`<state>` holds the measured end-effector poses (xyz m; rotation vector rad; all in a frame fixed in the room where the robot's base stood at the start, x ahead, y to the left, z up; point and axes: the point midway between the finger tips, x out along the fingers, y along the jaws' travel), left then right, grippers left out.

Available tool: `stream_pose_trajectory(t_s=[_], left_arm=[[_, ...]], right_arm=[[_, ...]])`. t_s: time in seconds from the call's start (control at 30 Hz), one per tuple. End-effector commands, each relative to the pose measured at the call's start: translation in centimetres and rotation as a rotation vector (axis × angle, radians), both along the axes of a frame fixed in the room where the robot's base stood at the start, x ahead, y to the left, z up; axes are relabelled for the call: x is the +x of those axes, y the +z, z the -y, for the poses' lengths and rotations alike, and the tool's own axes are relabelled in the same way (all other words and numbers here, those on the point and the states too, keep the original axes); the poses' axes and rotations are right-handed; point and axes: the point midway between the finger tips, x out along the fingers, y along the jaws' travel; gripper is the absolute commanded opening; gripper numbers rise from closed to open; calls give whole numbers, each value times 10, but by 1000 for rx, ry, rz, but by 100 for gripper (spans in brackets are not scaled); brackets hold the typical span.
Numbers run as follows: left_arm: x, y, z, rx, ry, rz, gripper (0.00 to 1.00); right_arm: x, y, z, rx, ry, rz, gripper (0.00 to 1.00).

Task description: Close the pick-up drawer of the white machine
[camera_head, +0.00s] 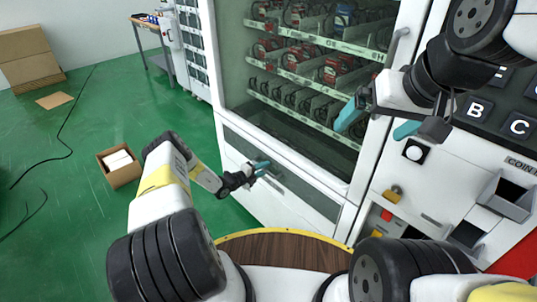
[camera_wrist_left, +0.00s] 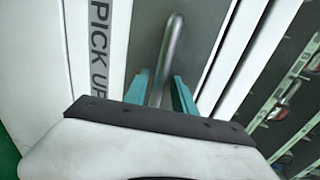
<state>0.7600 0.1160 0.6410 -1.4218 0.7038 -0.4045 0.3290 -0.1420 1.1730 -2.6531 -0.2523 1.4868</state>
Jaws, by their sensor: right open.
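The white machine (camera_head: 225,100) has a pick-up drawer (camera_head: 310,193) low on its front. The drawer front shows in the left wrist view with a "PICK UP" label (camera_wrist_left: 100,40) and a metal bar handle (camera_wrist_left: 172,45). I cannot tell clearly how far the drawer stands out. My left gripper (camera_head: 264,168) is at the handle; its teal fingers (camera_wrist_left: 160,95) are apart on either side of the bar, with small gaps visible. My right gripper (camera_head: 377,122) is open and empty, raised in front of the machine's glass and right frame.
A coin and button panel (camera_head: 413,151) is at the right, close to my right gripper.

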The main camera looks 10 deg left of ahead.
Motion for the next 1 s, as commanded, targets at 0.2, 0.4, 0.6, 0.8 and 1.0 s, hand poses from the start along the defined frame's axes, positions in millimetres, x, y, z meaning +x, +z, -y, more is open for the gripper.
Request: stream_pose_trajectory(t_s=[0.2, 0.4, 0.6, 0.8, 1.0], left_arm=[[-24, 6, -24, 2, 4, -4, 35], [-47, 11, -43, 2, 4, -5, 35], [-57, 12, -50, 3, 1, -6, 35], [-57, 12, -50, 3, 1, -6, 35], [-56, 13, -50, 5, 0, -6, 35]], right_arm=[[0, 0, 0, 0, 0, 0, 100], [0, 0, 0, 0, 0, 0, 100], [0, 0, 0, 0, 0, 0, 100], [0, 0, 0, 0, 0, 0, 100], [0, 0, 0, 0, 0, 0, 100]])
